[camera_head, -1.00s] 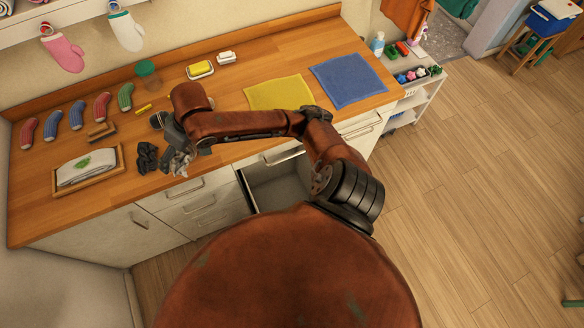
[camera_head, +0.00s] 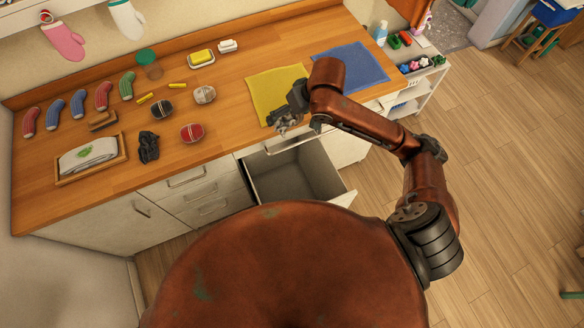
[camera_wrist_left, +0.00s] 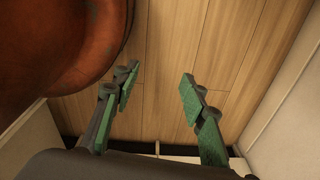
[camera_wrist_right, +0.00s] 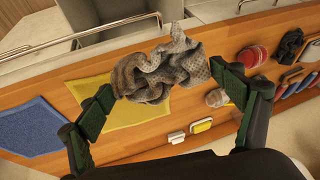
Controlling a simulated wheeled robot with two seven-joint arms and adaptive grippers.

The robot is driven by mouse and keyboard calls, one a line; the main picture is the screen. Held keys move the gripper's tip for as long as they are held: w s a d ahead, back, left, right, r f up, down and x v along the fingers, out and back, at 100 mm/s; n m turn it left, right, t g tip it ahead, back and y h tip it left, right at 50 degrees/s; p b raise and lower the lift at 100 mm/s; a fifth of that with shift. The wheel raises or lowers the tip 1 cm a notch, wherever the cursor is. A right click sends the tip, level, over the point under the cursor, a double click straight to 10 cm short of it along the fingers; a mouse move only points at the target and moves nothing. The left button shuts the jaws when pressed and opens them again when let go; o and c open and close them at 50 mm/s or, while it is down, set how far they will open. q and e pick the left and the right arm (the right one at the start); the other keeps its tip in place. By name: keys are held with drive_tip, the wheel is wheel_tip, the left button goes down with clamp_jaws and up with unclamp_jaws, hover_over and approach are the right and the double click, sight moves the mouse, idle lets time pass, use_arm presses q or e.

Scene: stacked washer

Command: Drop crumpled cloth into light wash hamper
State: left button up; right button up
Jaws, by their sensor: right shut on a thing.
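The crumpled cloth (camera_wrist_right: 165,70) is grey and patterned, and it hangs bunched between the fingers of my right gripper (camera_wrist_right: 163,84). My right gripper also shows in the head view (camera_head: 284,122), above the counter's front edge beside the yellow cloth. An open grey pull-out bin (camera_head: 290,178) stands below and in front of it, and looks empty; it fits the hamper, but I see no label. In the right wrist view the bin's edge lies at the top, beyond the cloth. My left gripper (camera_wrist_left: 156,92) is open and empty, low above the wooden floor.
On the counter lie a flat yellow cloth (camera_head: 268,90), a blue cloth (camera_head: 350,66), a dark crumpled item (camera_head: 148,147), a red bundle (camera_head: 192,133) and a wooden tray (camera_head: 118,165). Several socks lie at the left. A white shelf cart (camera_head: 418,88) stands at the right.

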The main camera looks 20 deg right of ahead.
drive_tip(key=s+a+f+n+g+b, duration=0.1)
drive_tip(key=s+a+f+n, duration=0.1)
drive_tip(key=f, duration=0.7)
drive_tip(key=s+a+f+n+g+y+b, duration=0.1)
drive_tip(key=s+a+f+n+b, duration=0.1)
drive_tip(key=f+n, duration=0.3)
drive_tip(key=s+a+f+n+g+y+b, duration=0.1)
drive_tip(key=s+a+f+n, duration=0.2)
drive_tip(key=f, duration=1)
drive_tip(key=shift+s+g, duration=0.4)
drive_tip(key=shift+r, duration=0.1)
drive_tip(key=o, duration=0.7)
